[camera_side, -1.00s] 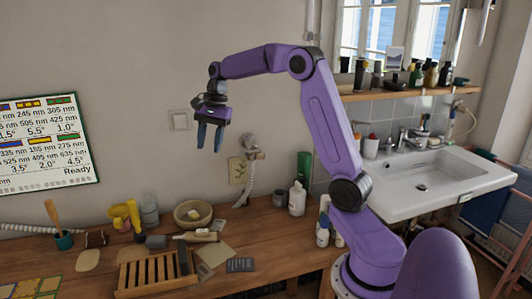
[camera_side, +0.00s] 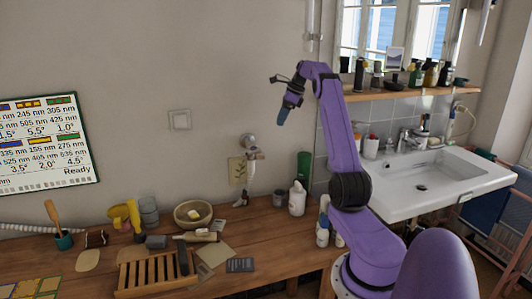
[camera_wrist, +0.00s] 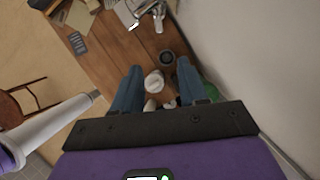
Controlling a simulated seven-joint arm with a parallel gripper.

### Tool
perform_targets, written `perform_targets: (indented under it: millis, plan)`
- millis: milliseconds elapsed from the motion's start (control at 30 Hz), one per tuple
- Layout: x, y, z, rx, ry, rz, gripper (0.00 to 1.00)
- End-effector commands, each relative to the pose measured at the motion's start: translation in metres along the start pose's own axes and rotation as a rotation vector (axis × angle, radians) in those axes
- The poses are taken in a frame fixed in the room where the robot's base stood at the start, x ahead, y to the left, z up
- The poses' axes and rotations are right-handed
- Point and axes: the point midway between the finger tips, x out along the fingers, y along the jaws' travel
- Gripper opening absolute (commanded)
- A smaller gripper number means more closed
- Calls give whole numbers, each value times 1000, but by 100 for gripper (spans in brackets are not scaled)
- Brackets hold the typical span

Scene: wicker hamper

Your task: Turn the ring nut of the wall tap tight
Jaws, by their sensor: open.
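The wall tap (camera_side: 250,143) is a round grey fitting on the wall above the bench, with a pale spout or hose hanging below it. Its ring nut is too small to make out. My gripper (camera_side: 281,121) hangs to the right of the tap and a little higher, apart from it, fingers pointing down. In the wrist view my gripper (camera_wrist: 158,68) is open and empty, its two blue fingers apart. A silvery fitting (camera_wrist: 145,12) at the top edge of that view may be the tap.
The bowl (camera_side: 193,213) and wooden rack (camera_side: 150,273) are further left. The sink (camera_side: 440,175) is at right. The wall around the tap is mostly clear.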

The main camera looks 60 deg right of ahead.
Motion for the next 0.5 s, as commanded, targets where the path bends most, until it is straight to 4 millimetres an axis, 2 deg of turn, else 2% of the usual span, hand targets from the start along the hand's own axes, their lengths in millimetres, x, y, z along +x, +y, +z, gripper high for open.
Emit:
perform_targets:
  millis: [500]
  plan:
    - [96, 2, 0, -4, 2, 4, 43]
